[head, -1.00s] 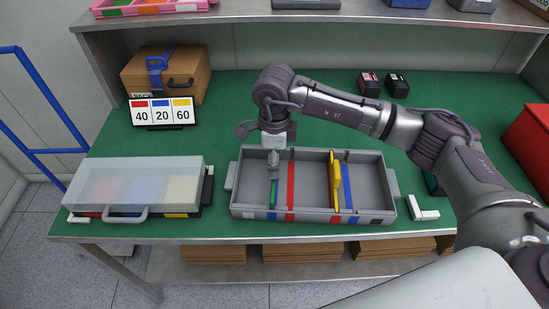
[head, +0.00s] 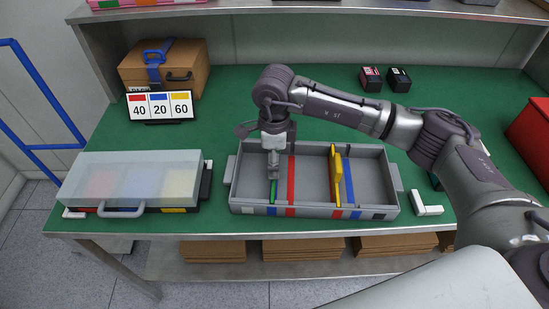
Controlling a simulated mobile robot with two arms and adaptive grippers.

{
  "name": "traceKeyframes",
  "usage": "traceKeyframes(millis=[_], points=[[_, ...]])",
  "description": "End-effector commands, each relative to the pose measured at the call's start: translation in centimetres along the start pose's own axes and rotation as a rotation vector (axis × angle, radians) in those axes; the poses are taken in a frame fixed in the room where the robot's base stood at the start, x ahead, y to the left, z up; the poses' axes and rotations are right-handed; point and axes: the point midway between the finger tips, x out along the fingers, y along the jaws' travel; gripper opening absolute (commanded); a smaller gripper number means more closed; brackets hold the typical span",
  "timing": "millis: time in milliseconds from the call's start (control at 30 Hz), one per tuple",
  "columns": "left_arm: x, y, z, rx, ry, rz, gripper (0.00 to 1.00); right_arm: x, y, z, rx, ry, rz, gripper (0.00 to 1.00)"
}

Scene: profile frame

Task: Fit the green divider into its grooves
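The grey tray (head: 312,212) sits on the green bench top with dividers standing across it. The green divider (head: 273,191) is low inside the tray's left part, left of the red divider (head: 291,180) and apart from it. My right gripper (head: 273,173) reaches into the tray from above and appears shut on the green divider, hiding its far part. Whether its ends sit in grooves cannot be made out. A yellow divider (head: 336,176) and a blue divider (head: 348,182) stand farther right; the yellow one rises above the tray rim. My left gripper is not in view.
A case with a clear lid (head: 127,179) stands left of the tray. A sign (head: 160,106) reading 40, 20, 60 and a brown box (head: 163,70) stand behind it. A white bracket (head: 427,206) lies at right. Two small dark boxes (head: 385,79) are at the back.

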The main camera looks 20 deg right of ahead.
Motion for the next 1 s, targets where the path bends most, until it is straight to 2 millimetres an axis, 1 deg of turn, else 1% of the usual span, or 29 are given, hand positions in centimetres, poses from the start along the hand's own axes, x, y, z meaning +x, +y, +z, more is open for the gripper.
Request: traceKeyframes(millis=[33,67,200,533,633,767,1000], points=[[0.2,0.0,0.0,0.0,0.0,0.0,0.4,0.2,0.0,0.0,0.0,0.0,0.0,0.21],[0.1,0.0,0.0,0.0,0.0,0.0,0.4,0.1,0.0,0.0,0.0,0.0,0.0,0.71],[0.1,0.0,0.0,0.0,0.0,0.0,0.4,0.1,0.0,0.0,0.0,0.0,0.0,0.94],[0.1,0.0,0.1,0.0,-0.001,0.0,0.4,0.0,0.0,0.0,0.0,0.0,0.0,0.95],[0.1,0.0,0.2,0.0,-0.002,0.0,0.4,-0.6,0.0,0.0,0.0,-0.001,-0.001,0.95],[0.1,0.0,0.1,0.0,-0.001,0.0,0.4,-2.5,-0.1,0.0,0.001,-0.003,-0.004,0.95],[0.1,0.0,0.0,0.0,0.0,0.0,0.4,-7.8,-0.1,0.1,-0.001,-0.003,-0.004,0.95]])
